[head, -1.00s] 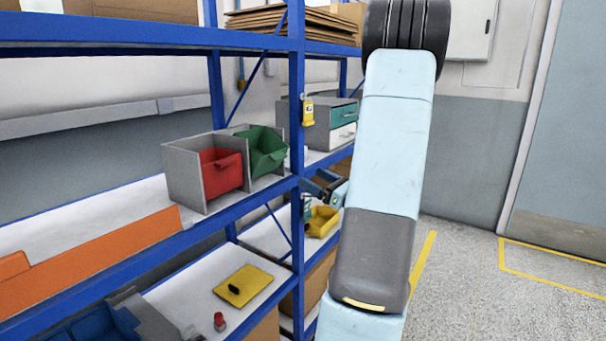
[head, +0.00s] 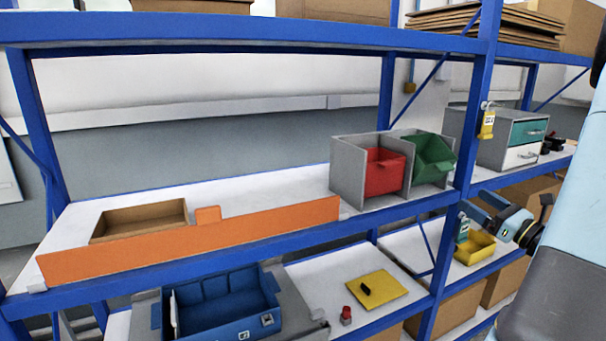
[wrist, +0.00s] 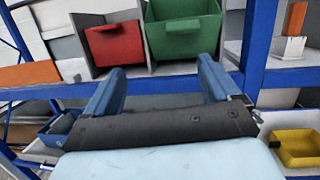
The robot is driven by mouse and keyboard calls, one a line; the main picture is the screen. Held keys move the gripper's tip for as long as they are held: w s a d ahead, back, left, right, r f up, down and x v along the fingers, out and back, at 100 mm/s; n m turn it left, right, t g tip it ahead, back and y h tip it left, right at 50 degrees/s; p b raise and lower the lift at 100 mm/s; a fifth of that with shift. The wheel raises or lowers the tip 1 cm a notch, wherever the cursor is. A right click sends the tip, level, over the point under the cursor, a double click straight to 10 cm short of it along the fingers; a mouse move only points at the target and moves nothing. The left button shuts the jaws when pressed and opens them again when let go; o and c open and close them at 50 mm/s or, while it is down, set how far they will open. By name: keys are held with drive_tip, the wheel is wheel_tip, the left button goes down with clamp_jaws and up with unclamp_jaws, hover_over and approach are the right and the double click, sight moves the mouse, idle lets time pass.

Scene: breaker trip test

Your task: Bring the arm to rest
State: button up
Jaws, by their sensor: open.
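My gripper (wrist: 160,88) is open and empty in the wrist view, its two blue fingers spread below the red bin (wrist: 115,42) and the green bin (wrist: 184,30). My pale blue arm runs down the right edge of that view. The gripper touches nothing that I can make out.
A blue-framed shelf rack (head: 250,260) fills the head view. Its middle shelf holds an orange board (head: 190,243), a cardboard tray (head: 138,218), the bins and a drawer unit (head: 510,138). Below are a blue bin (head: 222,304), a yellow plate (head: 377,290) and a yellow bin (head: 476,249).

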drive_tip(key=s+a+r+n+g+y, duration=0.1)
drive_tip(key=s+a+n+g, duration=0.3)
drive_tip(key=a+n+g, duration=0.65)
drive_tip(key=s+a+n+g+y, duration=0.1)
drive_tip(key=s+a+n+g, duration=0.4)
drive_tip(key=a, duration=1)
drive_tip(key=s+r+n+t+h, duration=0.2)
drive_tip(key=s+r+n+h, duration=0.3)
drive_tip(key=s+n+h, duration=0.4)
drive_tip(key=n+h, duration=0.2)
drive_tip(key=n, duration=0.3)
drive_tip(key=shift+s+r+n+t, duration=0.15)
drive_tip(key=shift+r+n+t, duration=0.1)
drive_tip(key=shift+n+t, duration=0.1)
drive_tip(key=shift+d, duration=0.15)
